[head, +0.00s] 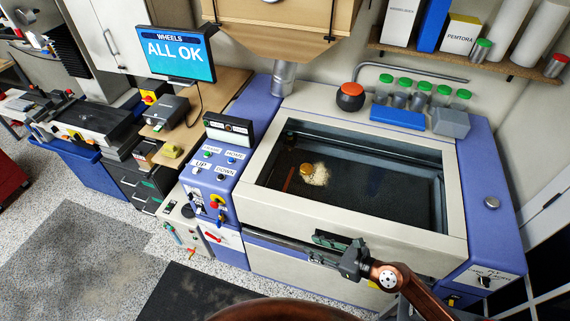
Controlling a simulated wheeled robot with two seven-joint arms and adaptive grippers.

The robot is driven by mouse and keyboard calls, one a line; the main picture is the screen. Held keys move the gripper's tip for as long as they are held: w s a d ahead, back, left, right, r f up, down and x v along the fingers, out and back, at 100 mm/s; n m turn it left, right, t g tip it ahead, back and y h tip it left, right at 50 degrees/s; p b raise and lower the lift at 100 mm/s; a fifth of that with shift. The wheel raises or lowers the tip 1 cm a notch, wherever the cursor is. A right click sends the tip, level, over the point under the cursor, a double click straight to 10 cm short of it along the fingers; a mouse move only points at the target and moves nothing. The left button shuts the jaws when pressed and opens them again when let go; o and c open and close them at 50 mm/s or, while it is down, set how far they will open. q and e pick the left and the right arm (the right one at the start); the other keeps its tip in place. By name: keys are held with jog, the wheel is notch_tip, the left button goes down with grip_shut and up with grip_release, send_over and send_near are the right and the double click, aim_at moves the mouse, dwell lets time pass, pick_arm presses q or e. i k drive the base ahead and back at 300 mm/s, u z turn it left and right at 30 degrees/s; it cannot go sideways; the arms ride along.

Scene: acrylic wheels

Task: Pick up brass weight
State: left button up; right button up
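The brass weight (306,169) looks like a small gold-coloured piece inside the machine's dark bed, towards its left side. It sits against a pale, crumbly pile (319,175). My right gripper (318,250) is in front of the machine's front edge, below and slightly right of the weight in the picture, and clearly apart from it. Its two fingers point left with a gap between them, and nothing shows between them. My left gripper is not in view.
The purple and white machine (352,218) has a raised rim around its recessed bed. Green-capped jars (397,99), a blue box (398,117) and a red-topped round container (350,97) stand behind the bed. A control panel (213,165) is at left. The bed's right side is clear.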

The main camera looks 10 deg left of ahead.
aim_at(305, 169)
jog(key=u, duration=0.3)
jog(key=i, duration=1.1)
jog(key=z, duration=0.45)
